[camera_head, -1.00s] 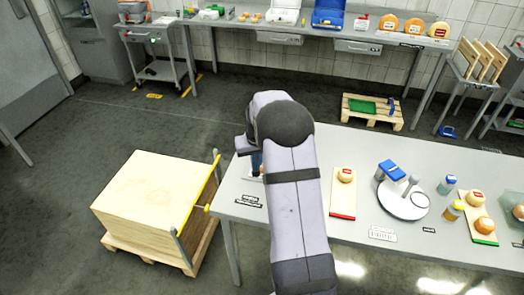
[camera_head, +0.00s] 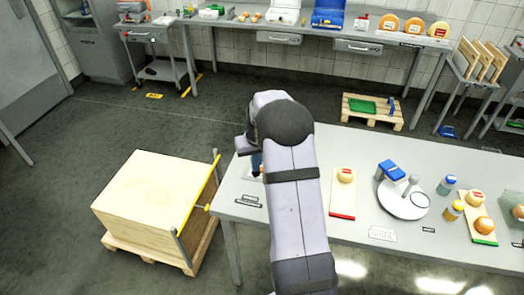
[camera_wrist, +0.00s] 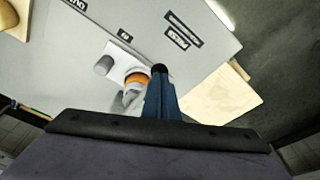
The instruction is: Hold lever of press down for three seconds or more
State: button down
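The press is mostly hidden behind my arm in the head view. Only a bit of its blue part (camera_head: 256,163) shows at the left edge of the arm. In the wrist view, a blue bar with a black end (camera_wrist: 160,95), which looks like the press lever, rises from behind my gripper (camera_wrist: 160,128). An orange-topped round piece (camera_wrist: 135,80) and a short grey post (camera_wrist: 104,65) stand on a light base beside it. My gripper's dark edge meets or overlaps the bar; I cannot tell whether they touch. Its fingertips do not show clearly.
A grey table (camera_head: 330,262) holds a red-ended board with a cheese (camera_head: 345,175), a round white stand (camera_head: 403,200) and several jars. A large wooden crate (camera_head: 155,192) on a pallet stands left of the table. Black-and-white labels (camera_wrist: 183,40) lie near the press.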

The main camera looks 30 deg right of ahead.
jog(key=shift+w+p+v, duration=0.15)
jog(key=shift+p+v, duration=0.4)
jog(key=shift+v, duration=0.15)
jog(key=shift+w+p+v, duration=0.15)
jog(key=shift+p+v, duration=0.4)
jog(key=shift+v, duration=0.15)
jog(key=w+p+v, duration=0.1)
jog(key=p+v, duration=0.4)
jog(key=v, duration=0.2)
jog(key=shift+w+d+r, duration=0.15)
jog(key=shift+w+d, duration=0.1)
dwell(0.5)
